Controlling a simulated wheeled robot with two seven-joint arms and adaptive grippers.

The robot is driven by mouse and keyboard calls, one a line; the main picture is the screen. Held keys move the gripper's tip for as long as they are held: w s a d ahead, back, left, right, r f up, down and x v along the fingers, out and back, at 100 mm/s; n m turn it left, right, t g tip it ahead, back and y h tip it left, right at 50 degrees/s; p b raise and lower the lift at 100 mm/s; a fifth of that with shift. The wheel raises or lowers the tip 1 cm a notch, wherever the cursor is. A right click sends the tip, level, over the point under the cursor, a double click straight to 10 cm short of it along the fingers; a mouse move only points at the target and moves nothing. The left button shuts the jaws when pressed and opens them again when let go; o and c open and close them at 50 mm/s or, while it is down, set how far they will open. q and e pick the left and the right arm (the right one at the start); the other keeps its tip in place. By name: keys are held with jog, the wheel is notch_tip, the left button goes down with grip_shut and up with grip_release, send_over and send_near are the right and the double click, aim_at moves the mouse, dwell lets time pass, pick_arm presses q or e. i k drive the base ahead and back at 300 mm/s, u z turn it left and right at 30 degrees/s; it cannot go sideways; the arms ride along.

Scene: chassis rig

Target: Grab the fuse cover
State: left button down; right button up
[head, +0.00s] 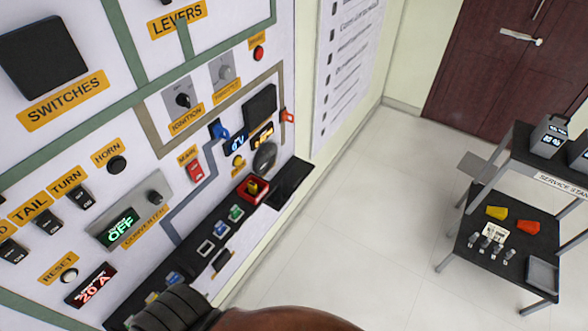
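No part is labelled as the fuse cover, so I cannot tell for sure which it is. A dark strip (152,289) runs along the bottom of the white panel (212,127). It carries a red square holder with a yellow piece (252,188), a green piece (236,213), a white-framed slot (206,248) and blue pieces. A small dark oval part (221,261) sits at its lower edge. A plain black section (290,183) is at its right end. Neither gripper's fingers show. A black ribbed shape and a brown rounded shape at the bottom edge hide part of the strip.
The panel also has switches, an ignition knob (183,100) and a converter display (120,227) reading OFF. A dark service stand (497,258) is at the right, with yellow (496,212) and orange (528,227) pieces and a grey tray (542,274). The tiled floor between is clear.

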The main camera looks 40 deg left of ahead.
aim_at(285, 186)
jog(key=u, duration=0.55)
jog(key=i, duration=0.9)
jog(key=u, duration=0.85)
